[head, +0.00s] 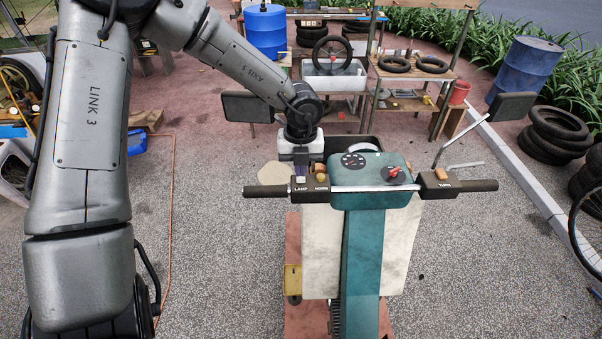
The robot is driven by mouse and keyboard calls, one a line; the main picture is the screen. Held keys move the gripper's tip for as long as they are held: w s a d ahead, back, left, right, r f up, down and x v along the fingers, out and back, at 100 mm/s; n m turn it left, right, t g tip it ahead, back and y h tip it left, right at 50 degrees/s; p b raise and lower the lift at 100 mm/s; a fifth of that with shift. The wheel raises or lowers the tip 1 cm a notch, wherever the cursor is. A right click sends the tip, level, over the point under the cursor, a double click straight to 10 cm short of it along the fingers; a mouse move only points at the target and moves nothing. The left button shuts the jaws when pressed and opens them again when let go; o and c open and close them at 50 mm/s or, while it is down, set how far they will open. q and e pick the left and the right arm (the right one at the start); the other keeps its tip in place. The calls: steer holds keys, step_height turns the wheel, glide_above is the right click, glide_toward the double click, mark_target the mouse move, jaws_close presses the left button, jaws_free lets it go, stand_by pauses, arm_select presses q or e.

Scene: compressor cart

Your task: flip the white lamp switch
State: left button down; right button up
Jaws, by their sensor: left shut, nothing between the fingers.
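The teal scooter-like vehicle (363,255) stands upright in the middle of the head view, with a handlebar across its top. On the handlebar's left side is a black switch box (309,188) with the labels LAMP and HORN. A small pale piece, apparently the white lamp switch (300,179), shows just above the LAMP label, partly hidden. My left gripper (301,172) points down right over it, shut and empty. I cannot tell whether the fingertips touch the switch or which way it is set. My right gripper is not in view.
An orange button (321,177) sits beside the gripper at HORN. The teal console (375,172) has a gauge and a red key-like part. Mirrors (510,107) stick up at both sides.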

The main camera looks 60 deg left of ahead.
arm_select(q)
steer(key=shift+r+p, duration=0.7)
steer(key=shift+r, duration=1.9)
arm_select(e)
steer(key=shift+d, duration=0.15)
